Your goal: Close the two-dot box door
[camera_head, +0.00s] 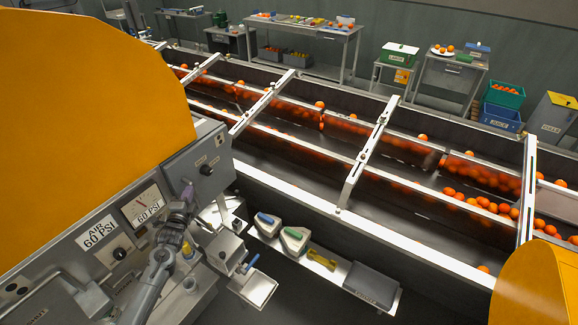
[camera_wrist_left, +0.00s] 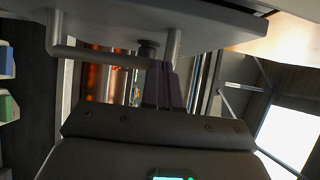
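My left gripper (camera_head: 187,194) is in front of the grey control panel, close to the grey box face (camera_head: 186,164) at its right end. In the left wrist view, a grey panel with a U-shaped bar handle (camera_wrist_left: 100,57) fills the top. My left gripper's dark fingers (camera_wrist_left: 165,85) are together near the handle's right end. I see nothing clearly between them, and cannot tell whether they touch it. My right gripper is not in view.
Small grey boxes (camera_head: 226,250) stand below. A long conveyor with oranges (camera_head: 320,125) runs behind.

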